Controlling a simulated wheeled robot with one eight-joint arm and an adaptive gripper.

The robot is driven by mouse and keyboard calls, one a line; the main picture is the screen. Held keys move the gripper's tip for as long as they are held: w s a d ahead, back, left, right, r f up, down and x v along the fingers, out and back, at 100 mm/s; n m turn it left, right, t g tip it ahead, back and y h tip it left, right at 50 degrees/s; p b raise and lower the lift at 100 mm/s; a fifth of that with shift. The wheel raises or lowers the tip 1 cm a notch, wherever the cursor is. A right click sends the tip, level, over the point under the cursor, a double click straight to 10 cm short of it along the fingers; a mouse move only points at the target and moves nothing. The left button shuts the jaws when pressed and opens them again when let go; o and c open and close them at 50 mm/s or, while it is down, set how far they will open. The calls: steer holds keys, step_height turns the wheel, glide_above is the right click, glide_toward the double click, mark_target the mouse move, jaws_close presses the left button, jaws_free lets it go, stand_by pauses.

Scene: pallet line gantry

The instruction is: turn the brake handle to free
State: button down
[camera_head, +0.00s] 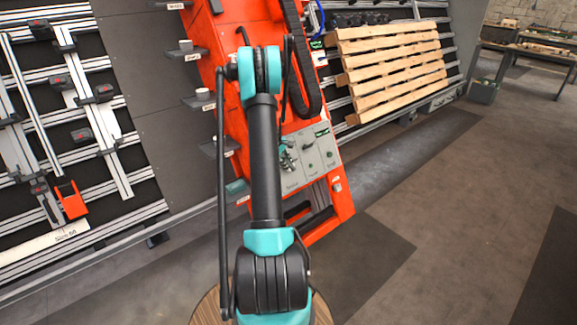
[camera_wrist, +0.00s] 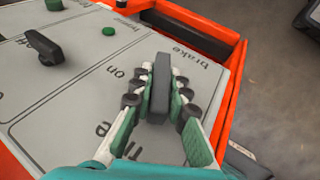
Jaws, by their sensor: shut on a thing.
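The brake handle (camera_wrist: 161,82) is a dark grey bar on a light grey control panel (camera_wrist: 80,95), seen in the wrist view beside the word "brake". It stands nearly upright in that picture. My gripper (camera_wrist: 160,90) is shut on it, with one green-lined finger on each side. The word "on" lies left of the handle's upper part, and another label, partly hidden by a finger, lies to its lower left. In the head view my gripper (camera_head: 288,160) is at the panel (camera_head: 318,157) on the orange machine, and I cannot make out the handle.
On the same panel in the wrist view are another dark knob (camera_wrist: 44,46) and green buttons (camera_wrist: 108,31). The orange machine (camera_head: 179,40) carries small shelves on its left. A wooden pallet (camera_head: 390,65) leans at the back right.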

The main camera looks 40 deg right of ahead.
steer(key=m+y, duration=0.1)
steer(key=y, duration=0.1)
steer(key=m+g+y, duration=0.1)
steer(key=y, duration=0.2)
stand_by(0.6)
steer(key=c, duration=1.5)
jaws_free()
steer(key=r, duration=0.4)
steer(key=w+r, duration=0.1)
steer(key=r, duration=0.3)
steer(key=w+r, duration=0.1)
steer(key=r, duration=0.2)
steer(key=shift+r, duration=0.4)
